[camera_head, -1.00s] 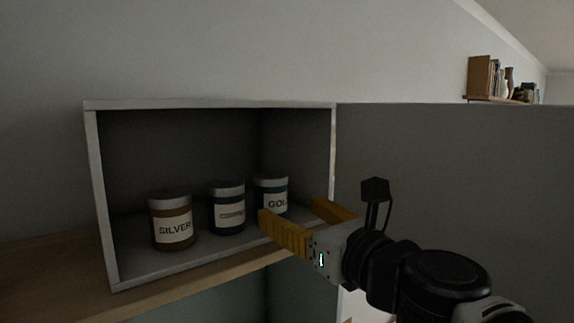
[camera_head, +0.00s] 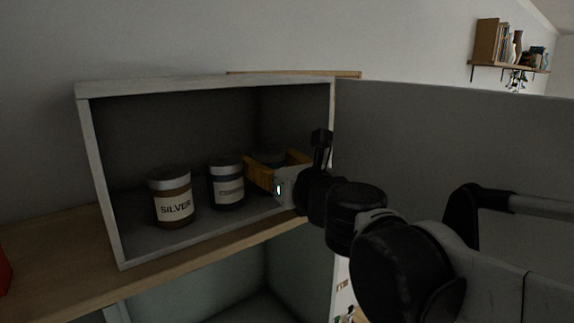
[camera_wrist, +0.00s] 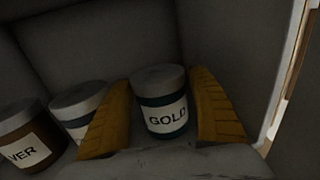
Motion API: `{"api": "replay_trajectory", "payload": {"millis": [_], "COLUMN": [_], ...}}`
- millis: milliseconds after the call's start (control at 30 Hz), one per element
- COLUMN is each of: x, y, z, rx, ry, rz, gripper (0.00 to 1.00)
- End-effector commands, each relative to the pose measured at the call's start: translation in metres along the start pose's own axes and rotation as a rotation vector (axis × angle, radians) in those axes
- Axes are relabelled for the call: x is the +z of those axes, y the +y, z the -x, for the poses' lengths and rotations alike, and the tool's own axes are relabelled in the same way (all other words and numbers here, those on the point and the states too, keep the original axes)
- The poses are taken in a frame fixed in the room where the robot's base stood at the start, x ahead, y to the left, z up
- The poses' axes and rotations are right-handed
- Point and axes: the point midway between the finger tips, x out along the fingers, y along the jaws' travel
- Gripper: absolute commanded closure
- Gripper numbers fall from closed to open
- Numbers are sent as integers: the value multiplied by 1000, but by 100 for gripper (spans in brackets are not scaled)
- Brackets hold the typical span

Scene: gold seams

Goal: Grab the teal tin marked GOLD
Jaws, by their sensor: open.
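The teal tin marked GOLD (camera_wrist: 163,104) stands upright in the wrist view, with a grey lid and a pale label. It is between the two yellow fingers of my gripper (camera_wrist: 162,115), with a gap visible on the right side. The fingers are open around the tin.
A dark tin (camera_head: 227,184) stands just left of my gripper; a brown tin marked SILVER (camera_head: 171,198) stands farther left. All stand in an open-fronted grey box (camera_head: 101,190) on a wooden shelf (camera_head: 55,255). A grey panel (camera_head: 450,140) stands right of the opening.

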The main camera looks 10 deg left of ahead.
Motion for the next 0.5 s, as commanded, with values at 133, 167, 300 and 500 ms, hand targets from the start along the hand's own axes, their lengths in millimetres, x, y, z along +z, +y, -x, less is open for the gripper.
{"api": "replay_trajectory", "payload": {"millis": [133,167,300,500], "x": [-1,-1,-1,-1], "y": [0,0,0,0], "z": [-1,-1,-1,0], "rx": [0,0,0,0], "ry": [0,0,0,0], "rz": [0,0,0,0], "gripper": [31,31,58,82]}}
